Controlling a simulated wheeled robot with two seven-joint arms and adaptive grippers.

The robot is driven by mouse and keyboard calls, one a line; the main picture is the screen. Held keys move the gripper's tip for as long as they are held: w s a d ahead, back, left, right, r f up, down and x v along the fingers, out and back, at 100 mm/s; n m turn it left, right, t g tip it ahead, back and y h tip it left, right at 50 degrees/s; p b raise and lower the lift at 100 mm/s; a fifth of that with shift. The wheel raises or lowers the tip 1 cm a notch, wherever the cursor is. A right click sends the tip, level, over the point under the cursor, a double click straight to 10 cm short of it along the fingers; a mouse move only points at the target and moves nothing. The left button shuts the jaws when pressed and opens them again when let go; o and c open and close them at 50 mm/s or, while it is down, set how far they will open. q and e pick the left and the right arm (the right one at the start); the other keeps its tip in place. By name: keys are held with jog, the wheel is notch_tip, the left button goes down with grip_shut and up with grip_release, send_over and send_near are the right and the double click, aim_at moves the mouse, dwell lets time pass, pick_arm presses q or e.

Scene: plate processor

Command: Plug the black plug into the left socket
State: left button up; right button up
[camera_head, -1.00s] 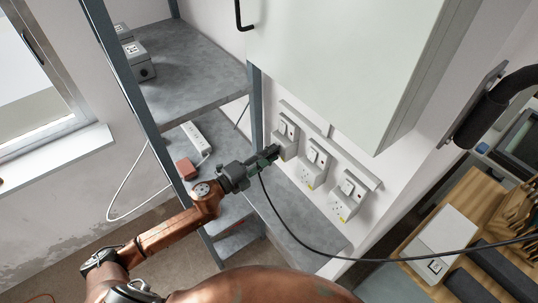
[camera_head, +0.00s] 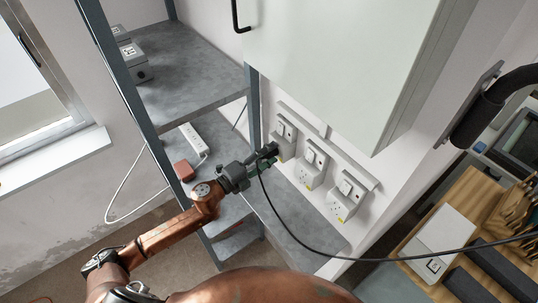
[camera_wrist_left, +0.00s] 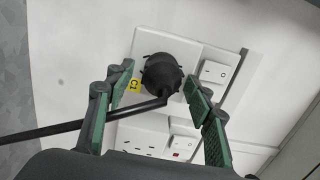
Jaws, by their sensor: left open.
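The left socket (camera_head: 283,150) is the leftmost of three white wall sockets, and my left gripper partly covers it. The black plug (camera_wrist_left: 162,76) sits against the face of a white socket plate (camera_wrist_left: 208,55) with a yellow "C1" label, its cable bending off to the left in the left wrist view. It looks seated, but its pins are hidden. My left gripper (camera_head: 268,158) is open; in the left wrist view its green fingers (camera_wrist_left: 160,104) stand on either side of the plug, with gaps visible. My right gripper is not in view.
The middle socket (camera_head: 313,163) and right socket (camera_head: 345,196) are free. The black cable (camera_head: 330,253) sags away to the right. A white cabinet (camera_head: 340,60) hangs above the sockets. Grey shelving (camera_head: 190,75) stands left, with a white power strip (camera_head: 193,140) on its lower shelf.

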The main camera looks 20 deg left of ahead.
pick_arm(q)
jog(key=v, duration=1.2)
